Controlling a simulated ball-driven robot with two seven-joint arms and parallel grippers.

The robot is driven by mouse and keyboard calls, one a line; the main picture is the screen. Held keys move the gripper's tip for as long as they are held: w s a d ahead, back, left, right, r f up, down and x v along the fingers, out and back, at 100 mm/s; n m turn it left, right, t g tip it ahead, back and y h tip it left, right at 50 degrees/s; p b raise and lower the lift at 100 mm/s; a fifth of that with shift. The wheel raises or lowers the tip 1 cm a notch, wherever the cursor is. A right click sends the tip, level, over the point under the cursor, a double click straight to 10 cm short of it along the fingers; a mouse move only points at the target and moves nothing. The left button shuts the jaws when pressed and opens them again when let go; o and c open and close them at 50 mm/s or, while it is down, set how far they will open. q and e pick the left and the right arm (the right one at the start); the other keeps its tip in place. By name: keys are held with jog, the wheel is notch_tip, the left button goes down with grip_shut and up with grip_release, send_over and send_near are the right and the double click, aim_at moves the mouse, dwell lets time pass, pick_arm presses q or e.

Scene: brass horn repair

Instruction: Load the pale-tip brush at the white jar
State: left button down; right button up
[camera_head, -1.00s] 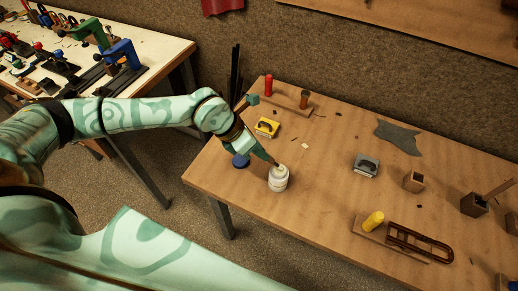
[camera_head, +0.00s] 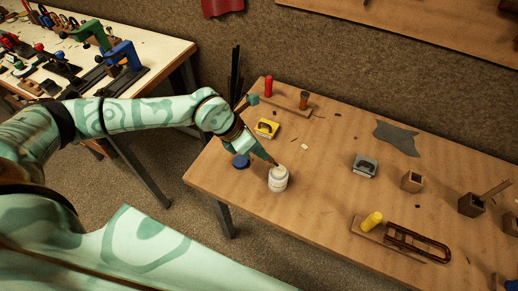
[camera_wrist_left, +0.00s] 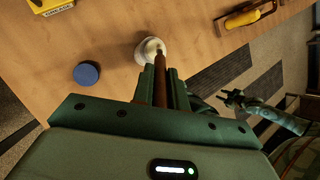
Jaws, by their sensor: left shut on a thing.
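The white jar (camera_head: 278,181) stands upright near the left front edge of the wooden table, and it also shows in the left wrist view (camera_wrist_left: 149,50). My left gripper (camera_head: 266,157) is just above and left of it, shut on a brush with a brown handle (camera_wrist_left: 160,78). The brush slants down to the jar's mouth. Its tip is not clearly visible, so I cannot tell its colour or how deep it sits. A small part of my right arm with its gripper (camera_wrist_left: 232,98) shows at the right of the left wrist view, too small to read.
A blue round lid (camera_head: 241,161) lies left of the jar. A yellow tin (camera_head: 266,128) is behind it and a grey tin (camera_head: 365,166) to the right. A rack with a red handle (camera_head: 268,86) stands at the back.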

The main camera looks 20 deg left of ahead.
pick_arm(q)
jog(key=shift+r+p, duration=2.3)
jog(key=shift+r, duration=0.8)
jog(key=shift+f, duration=0.1)
